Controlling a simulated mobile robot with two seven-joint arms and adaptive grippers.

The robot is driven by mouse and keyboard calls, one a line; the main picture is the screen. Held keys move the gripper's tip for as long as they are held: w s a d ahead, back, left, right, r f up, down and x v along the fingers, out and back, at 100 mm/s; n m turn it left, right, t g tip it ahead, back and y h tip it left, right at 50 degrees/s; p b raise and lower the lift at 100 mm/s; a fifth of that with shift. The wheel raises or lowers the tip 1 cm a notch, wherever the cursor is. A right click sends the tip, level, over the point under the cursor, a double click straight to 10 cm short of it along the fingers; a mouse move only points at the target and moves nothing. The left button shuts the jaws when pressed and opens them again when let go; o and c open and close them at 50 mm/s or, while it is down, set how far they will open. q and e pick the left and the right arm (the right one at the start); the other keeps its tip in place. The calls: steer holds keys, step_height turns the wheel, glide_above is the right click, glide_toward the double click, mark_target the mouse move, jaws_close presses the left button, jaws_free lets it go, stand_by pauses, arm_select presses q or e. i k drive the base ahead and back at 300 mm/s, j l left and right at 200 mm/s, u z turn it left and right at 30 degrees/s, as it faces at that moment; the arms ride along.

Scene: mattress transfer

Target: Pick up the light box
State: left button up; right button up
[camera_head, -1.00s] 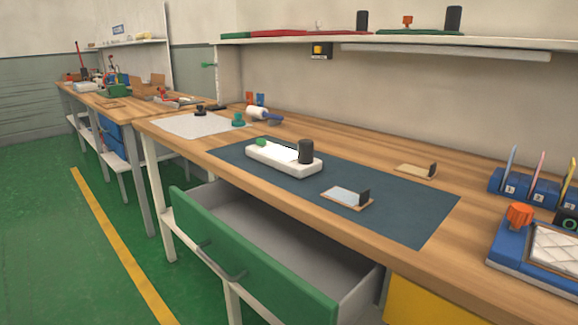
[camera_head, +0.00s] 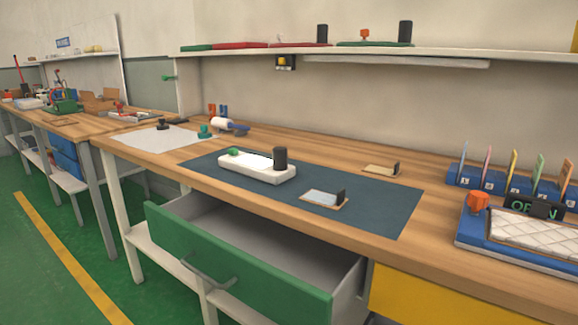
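No thing in view is plainly marked as the light box. A white, low block (camera_head: 256,170) with a green knob and a black cylinder on top lies on the dark mat of the bench. A small dark box with a yellow face (camera_head: 285,62) is under the wall shelf. Neither of my grippers is in view.
The wooden bench (camera_head: 330,150) carries a dark blue mat (camera_head: 385,205). A green-fronted drawer (camera_head: 235,265) stands open below its front edge. At right are a blue tray with a white quilted pad (camera_head: 530,228) and a blue rack of coloured cards (camera_head: 500,183). Green floor is clear at left.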

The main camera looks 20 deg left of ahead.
mark_target(255, 158)
steer(key=k+j+z, duration=0.15)
steer(key=j, duration=0.2)
steer(key=j+z, duration=0.15)
steer(key=j, duration=0.2)
steer(key=k+j+z, duration=0.15)
steer(key=j, duration=0.2)
steer(key=k+j, duration=0.15)
steer(key=j, duration=0.2)
steer(key=k+j+z, duration=0.1)
steer(key=j, duration=0.25)
steer(key=k+j+z, duration=0.1)
steer(key=k+j, duration=0.15)
steer(key=i+j, duration=0.1)
steer(key=j, duration=0.6)
steer(key=i+j, duration=0.15)
steer(key=j, duration=0.25)
